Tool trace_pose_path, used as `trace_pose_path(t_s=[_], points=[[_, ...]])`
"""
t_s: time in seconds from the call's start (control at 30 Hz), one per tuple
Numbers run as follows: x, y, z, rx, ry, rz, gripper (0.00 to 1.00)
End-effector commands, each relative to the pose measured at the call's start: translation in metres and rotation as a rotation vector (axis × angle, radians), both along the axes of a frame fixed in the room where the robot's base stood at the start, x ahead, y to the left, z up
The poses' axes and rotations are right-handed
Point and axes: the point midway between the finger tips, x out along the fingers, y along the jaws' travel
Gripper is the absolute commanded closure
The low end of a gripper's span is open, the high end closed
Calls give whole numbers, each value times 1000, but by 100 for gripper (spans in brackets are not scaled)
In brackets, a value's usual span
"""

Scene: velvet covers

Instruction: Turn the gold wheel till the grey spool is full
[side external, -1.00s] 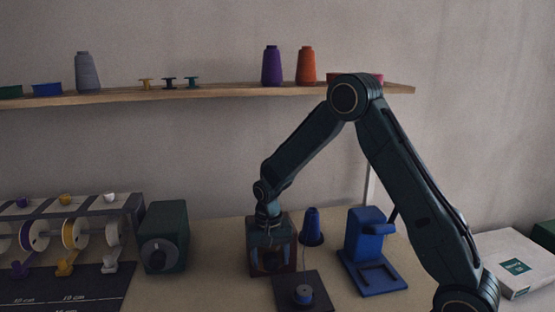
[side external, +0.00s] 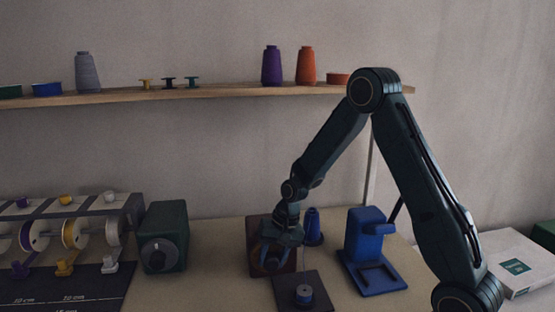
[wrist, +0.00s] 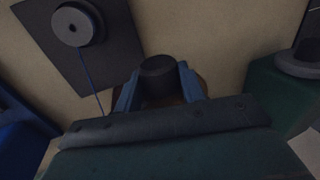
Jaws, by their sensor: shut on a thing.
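The gold wheel (side external: 258,262) is on the front of a dark reddish-brown box (side external: 283,266), mostly hidden behind my gripper. My gripper (side external: 275,270) is in front of the box, its blue fingers shut on a dark round knob. In the wrist view my gripper (wrist: 158,84) has one finger on each side of this dark knob (wrist: 158,66); a brown edge of the wheel shows behind. The grey spool (wrist: 72,27) stands on a dark plate (wrist: 108,62), blue thread around it and a strand running towards the wheel. It also shows in the side view (side external: 304,290); how full it is cannot be told.
A blue thread cone (side external: 313,226) stands just right of the box, and a blue stand (side external: 368,240) further right. A dark green box with a dial (side external: 164,238) stands to the left, beside a rack of spools (side external: 75,232). A shelf (side external: 215,92) runs above.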

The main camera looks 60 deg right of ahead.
Motion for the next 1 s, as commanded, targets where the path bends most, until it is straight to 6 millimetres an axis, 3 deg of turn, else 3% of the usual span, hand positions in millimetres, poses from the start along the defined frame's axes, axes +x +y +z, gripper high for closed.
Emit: trace_pose_path(t_s=[0.53, 0.57, 0.63, 1.0], points=[[-1, -2, -1, 67, -68, -4, 83], [-1, -2, -1, 67, -68, -4, 55], [-1, -2, -1, 67, -68, -4, 41], [-1, -1, 0, 67, -68, -3, 39]])
